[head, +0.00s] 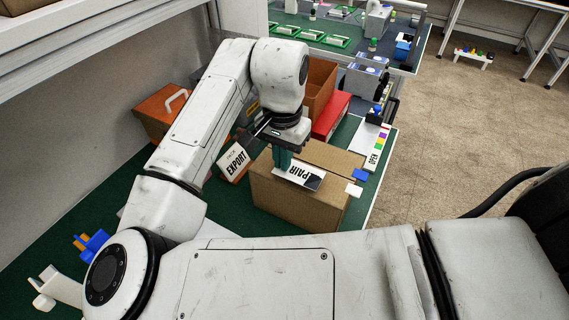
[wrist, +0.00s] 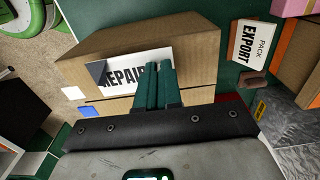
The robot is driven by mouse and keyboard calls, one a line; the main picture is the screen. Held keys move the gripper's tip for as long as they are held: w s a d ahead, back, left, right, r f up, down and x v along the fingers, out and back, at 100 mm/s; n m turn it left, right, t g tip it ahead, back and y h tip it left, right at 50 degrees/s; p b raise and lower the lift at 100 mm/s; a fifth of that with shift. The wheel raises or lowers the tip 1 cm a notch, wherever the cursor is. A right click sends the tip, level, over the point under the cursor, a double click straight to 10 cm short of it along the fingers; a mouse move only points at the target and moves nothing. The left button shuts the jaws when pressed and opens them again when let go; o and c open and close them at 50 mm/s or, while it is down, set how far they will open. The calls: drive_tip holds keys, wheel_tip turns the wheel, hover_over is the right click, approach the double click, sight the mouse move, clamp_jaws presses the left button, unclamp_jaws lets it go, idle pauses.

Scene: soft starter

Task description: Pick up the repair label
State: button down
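The repair label (head: 301,175) is a white card with black REPAIR lettering and a dark corner. It shows at the top of a cardboard box (head: 290,206), and I cannot tell whether it touches the box. In the wrist view the label (wrist: 118,79) overlaps the edge of the box (wrist: 140,42). My gripper (head: 283,161) points down at one end of the label. In the wrist view its two green fingers (wrist: 160,84) are close together at the R end of the card and cover part of it. The held part is hidden between them.
An export label (head: 235,161) stands tilted left of the box. A red box (head: 331,116) and an open brown box (head: 320,86) are behind. A blue tile (head: 361,174) and a white tile (head: 354,190) lie right of the box, near the table edge.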

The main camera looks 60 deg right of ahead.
sight(305, 175)
drive_tip(key=s+d+r, duration=0.1)
drive_tip(key=s+r, duration=1.1)
drive_tip(key=s, duration=0.2)
drive_tip(key=shift+d, duration=0.25)
